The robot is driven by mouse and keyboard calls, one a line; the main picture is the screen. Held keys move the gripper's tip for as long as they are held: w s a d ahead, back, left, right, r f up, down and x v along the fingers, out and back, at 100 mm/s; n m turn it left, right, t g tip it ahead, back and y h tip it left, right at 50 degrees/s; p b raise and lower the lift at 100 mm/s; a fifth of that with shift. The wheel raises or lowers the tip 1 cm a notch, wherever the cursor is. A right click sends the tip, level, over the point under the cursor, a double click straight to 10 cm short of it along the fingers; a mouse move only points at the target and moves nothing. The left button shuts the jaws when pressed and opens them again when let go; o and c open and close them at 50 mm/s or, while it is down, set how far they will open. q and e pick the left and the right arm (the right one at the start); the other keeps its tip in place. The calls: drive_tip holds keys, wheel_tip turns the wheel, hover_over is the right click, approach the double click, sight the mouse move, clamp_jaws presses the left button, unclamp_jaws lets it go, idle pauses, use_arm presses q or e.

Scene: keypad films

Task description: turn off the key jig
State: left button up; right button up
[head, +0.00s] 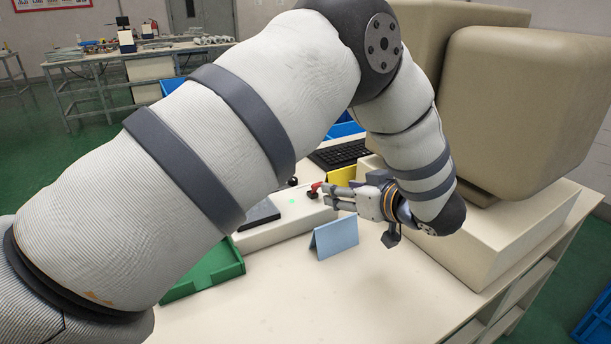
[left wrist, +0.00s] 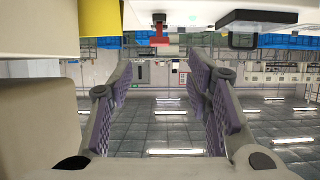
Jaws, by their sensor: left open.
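The key jig (head: 268,229) is a low white box on the table, partly hidden behind my left arm. It has a small lit green light (head: 292,201), a red switch (head: 315,188) at its right end and a dark panel (head: 260,215). My left gripper (head: 326,196) is open, its fingers pointing left close to the red switch; I cannot tell if they touch it. In the left wrist view, which looks upside down, the red switch (left wrist: 159,37) shows beyond the gap between the open fingers (left wrist: 160,68). The green light (left wrist: 193,18) shows there too.
A blue folded card (head: 334,237) stands in front of the jig. A green tray (head: 208,272) lies at the left. A yellow block (head: 342,174) and black keyboard (head: 340,153) are behind. A large beige machine (head: 520,100) fills the right. The front tabletop is clear.

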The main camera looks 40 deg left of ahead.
sight(318, 184)
use_arm(q)
drive_tip(key=x, duration=1.1)
drive_tip(key=shift+w+a+b, duration=0.2)
drive_tip(key=shift+a+b, duration=0.1)
clamp_jaws()
